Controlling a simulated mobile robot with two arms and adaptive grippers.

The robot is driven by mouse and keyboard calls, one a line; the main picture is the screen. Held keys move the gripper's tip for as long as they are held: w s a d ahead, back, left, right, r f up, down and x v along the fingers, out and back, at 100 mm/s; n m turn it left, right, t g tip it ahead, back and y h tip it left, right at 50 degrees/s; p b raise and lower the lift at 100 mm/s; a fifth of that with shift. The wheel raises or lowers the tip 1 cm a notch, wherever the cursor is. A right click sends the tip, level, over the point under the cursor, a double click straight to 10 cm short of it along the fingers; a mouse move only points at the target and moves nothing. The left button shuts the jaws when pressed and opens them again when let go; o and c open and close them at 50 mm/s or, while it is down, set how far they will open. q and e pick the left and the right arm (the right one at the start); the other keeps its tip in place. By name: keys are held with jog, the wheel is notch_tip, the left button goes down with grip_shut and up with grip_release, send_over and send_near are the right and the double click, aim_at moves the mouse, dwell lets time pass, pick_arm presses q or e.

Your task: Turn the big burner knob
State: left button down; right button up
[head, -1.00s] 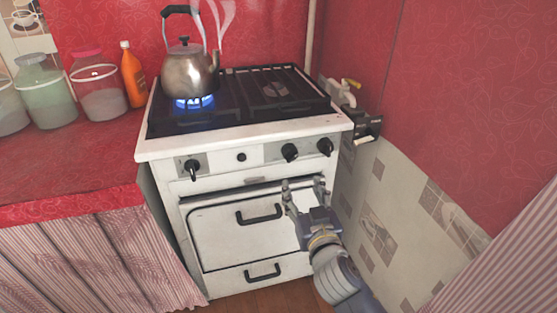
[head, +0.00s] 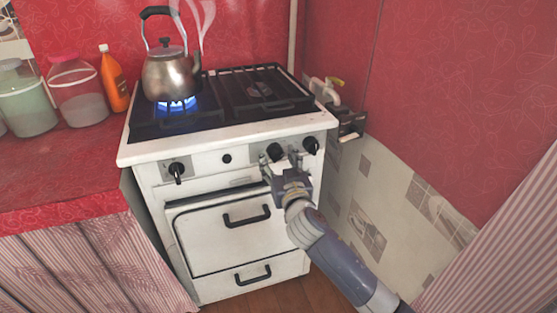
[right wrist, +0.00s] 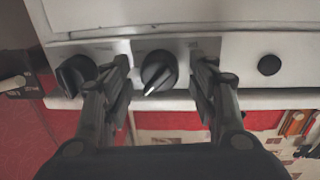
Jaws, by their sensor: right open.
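The stove front carries black knobs: one at the left (head: 177,170), one right of centre (head: 275,152) and one at the far right (head: 311,145). Nothing legible marks which is the big burner's. My right gripper (head: 281,164) is open at the right-of-centre knob. In the right wrist view, this knob (right wrist: 160,72) with a white pointer lies between the two fingers (right wrist: 160,82), with gaps on both sides. The far-right knob (right wrist: 75,75) is beside the left finger there. My left gripper is not in view.
A kettle (head: 170,75) steams over a lit blue flame (head: 177,103) at the back left of the stove. The oven door handle (head: 247,216) is below the knobs. A tiled wall (head: 365,215) bounds the right. Jars and an orange bottle (head: 113,80) stand on the left counter.

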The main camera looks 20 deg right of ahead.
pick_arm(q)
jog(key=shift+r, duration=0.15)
pick_arm(e)
jog(key=shift+w, duration=0.1)
jog(key=c, duration=1.1)
jog(key=shift+n, duration=0.9)
jog(key=shift+n+p, duration=0.55)
jog(key=shift+n, duration=0.65)
pick_arm(q)
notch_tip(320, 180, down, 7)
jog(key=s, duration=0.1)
jog(key=shift+p, duration=0.45)
pick_arm(e)
jog(key=shift+f+n+t, duration=0.1)
jog(key=shift+n+t, duration=0.3)
jog(key=shift+n, duration=2.2)
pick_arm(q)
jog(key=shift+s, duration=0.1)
